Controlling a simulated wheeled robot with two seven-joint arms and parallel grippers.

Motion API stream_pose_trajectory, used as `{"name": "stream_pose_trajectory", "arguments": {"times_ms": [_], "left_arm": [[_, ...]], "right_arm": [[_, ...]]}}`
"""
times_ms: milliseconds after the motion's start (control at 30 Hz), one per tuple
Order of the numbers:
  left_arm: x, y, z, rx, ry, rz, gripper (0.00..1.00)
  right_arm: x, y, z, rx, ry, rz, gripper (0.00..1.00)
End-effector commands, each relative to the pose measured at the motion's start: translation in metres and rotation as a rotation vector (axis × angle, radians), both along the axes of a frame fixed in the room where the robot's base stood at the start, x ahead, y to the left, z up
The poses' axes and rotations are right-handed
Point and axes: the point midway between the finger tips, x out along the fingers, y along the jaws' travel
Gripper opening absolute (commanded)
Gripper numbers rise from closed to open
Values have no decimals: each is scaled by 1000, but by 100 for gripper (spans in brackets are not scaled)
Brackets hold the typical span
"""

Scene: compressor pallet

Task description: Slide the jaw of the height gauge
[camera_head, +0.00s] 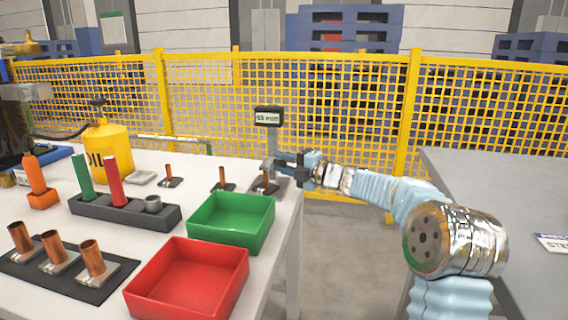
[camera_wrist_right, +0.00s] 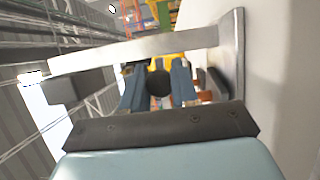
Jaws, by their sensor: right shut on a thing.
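The height gauge stands at the table's far right corner. Its dark display (camera_head: 268,117) tops a grey column (camera_head: 273,142); the reading looks like 65 mm but is small. My right gripper (camera_head: 279,165) reaches in from the right at the lower column and is shut on the gauge's jaw, which it largely hides. In the right wrist view, the two blue-grey fingers (camera_wrist_right: 158,88) flank a dark round part (camera_wrist_right: 158,83), beside the gauge's metal column (camera_wrist_right: 140,50). A copper piece (camera_head: 265,181) stands below the jaw.
A green tray (camera_head: 262,222) and a red tray (camera_head: 232,278) are near the front edge. Copper tubes (camera_head: 93,260), a dark rack (camera_head: 140,215) and a yellow oil can (camera_head: 108,153) are further left. A yellow mesh fence (camera_head: 330,90) runs behind; a grey table (camera_head: 490,185) stands right.

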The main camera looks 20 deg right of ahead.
Motion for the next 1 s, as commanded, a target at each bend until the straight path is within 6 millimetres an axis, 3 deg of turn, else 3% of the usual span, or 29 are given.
{"name": "stream_pose_trajectory", "arguments": {"times_ms": [167,433,733,767,900,1000], "left_arm": [[0,0,3,0,0,0,46],[-4,-9,32,-12,6,-15,46],[-4,-10,29,-14,8,-17,46],[-4,-10,29,-14,8,-17,46],[-4,-10,30,-14,8,-17,46],[-4,-10,30,-14,8,-17,46]], "right_arm": [[0,0,2,-1,1,0,0],[0,0,36,-1,-1,0,0],[0,0,37,1,-5,-1,0],[0,-1,37,1,-5,-1,32],[0,-1,37,0,-4,-1,53],[0,0,36,1,-3,-1,53]]}}
